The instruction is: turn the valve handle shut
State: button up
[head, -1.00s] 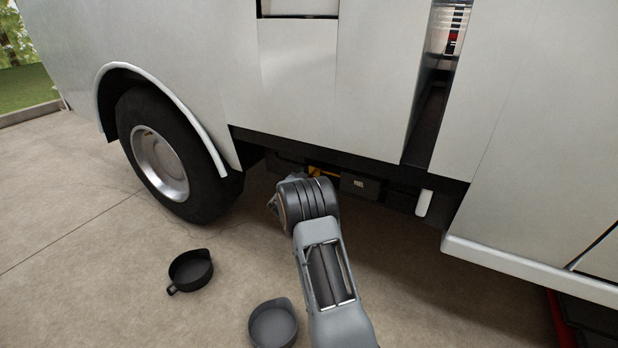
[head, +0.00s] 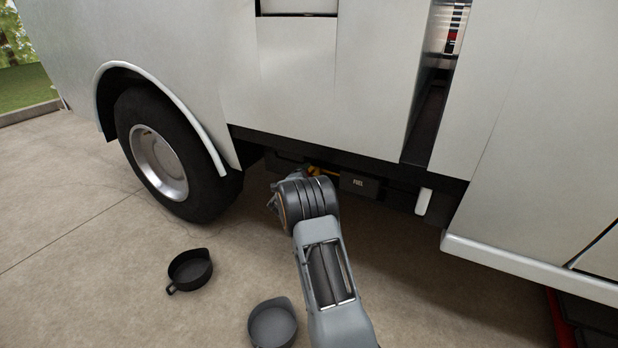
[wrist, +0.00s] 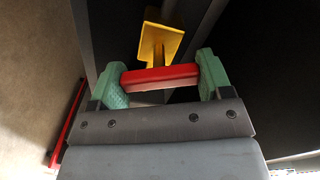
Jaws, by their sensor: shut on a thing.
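In the wrist view the valve handle is a red bar (wrist: 160,77) lying crosswise between the two green fingertips of my gripper (wrist: 161,82). The fingers are shut on the bar, one at each end. A yellow valve part (wrist: 158,42) stands just beyond the bar, under the vehicle. In the head view a small yellow-orange piece (head: 319,171) shows beneath the vehicle's lower edge, just past my wrist. My fingers and the red bar are hidden there behind my wrist. How far the handle is turned cannot be told.
A white vehicle (head: 290,80) with a wheel (head: 158,163) stands over the work area. A dark box marked FUEL (head: 359,184) hangs right of the valve. A black pan (head: 190,269) and a grey pan (head: 273,324) lie on the concrete. Open floor lies to the left.

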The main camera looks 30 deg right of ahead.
jog(key=m, duration=0.5)
jog(key=shift+f, duration=0.1)
jog(key=shift+m, duration=0.3)
dwell(0.4)
jog(key=o, duration=0.9)
jog(key=p+v, duration=0.4)
jog(key=v, duration=0.9)
jog(key=shift+s+a, duration=0.25)
jog(key=shift+a, duration=0.05)
